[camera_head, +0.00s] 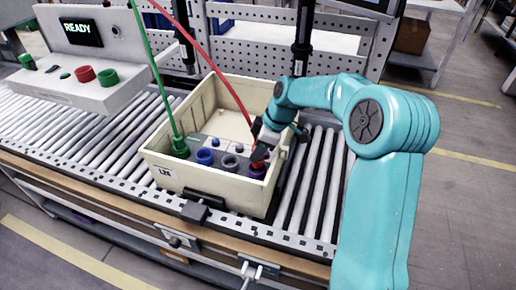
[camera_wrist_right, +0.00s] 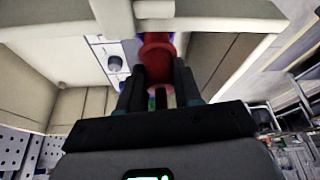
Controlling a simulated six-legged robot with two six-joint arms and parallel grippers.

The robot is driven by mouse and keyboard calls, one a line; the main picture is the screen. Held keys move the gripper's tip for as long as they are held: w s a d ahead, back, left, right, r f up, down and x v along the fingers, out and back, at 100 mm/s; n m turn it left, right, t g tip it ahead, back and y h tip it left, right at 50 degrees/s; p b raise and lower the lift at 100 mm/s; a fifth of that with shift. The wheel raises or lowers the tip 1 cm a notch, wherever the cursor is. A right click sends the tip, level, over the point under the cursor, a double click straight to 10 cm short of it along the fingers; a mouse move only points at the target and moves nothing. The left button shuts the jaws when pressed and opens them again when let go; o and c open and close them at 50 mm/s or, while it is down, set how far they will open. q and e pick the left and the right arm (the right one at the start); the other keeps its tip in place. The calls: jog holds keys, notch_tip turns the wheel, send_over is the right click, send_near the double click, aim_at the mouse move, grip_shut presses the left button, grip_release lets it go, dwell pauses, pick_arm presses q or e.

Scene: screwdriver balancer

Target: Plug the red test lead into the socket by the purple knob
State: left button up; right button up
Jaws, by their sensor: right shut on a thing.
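A cream bin (camera_head: 163,163) stands on the roller conveyor and holds a panel with a row of coloured sockets and small knobs. The purple socket (camera_head: 258,170) is at the right end of the row. My right gripper (camera_head: 262,152) is shut on the red test lead's plug, over the purple socket. The red lead (camera_head: 215,68) runs up and left from it. The red plug (camera_wrist_right: 157,58) also shows between the fingers in the right wrist view. I cannot tell how deep it sits. A green lead (camera_head: 155,75) ends in the green socket (camera_head: 180,147). My left gripper is not in view.
Blue (camera_head: 205,157) and grey (camera_head: 230,162) sockets lie between green and purple. The bin's walls rise around the panel. A control box (camera_head: 88,55) reading READY stands at the upper left. A perforated rack (camera_head: 260,40) is behind, and bare rollers (camera_head: 75,130) lie left.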

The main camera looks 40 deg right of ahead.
jog(key=shift+f, duration=0.2)
jog(key=shift+f+b, duration=0.45)
jog(key=shift+b, duration=0.1)
jog(key=shift+f+b, duration=0.65)
jog(key=shift+f, duration=0.05)
jog(key=shift+f+b, duration=0.3)
jog(key=shift+f, duration=0.05)
jog(key=shift+f, duration=0.3)
jog(key=o, duration=1.2)
jog(key=shift+c, duration=0.2)
jog(key=v, duration=1.6)
jog(key=shift+r, duration=0.2)
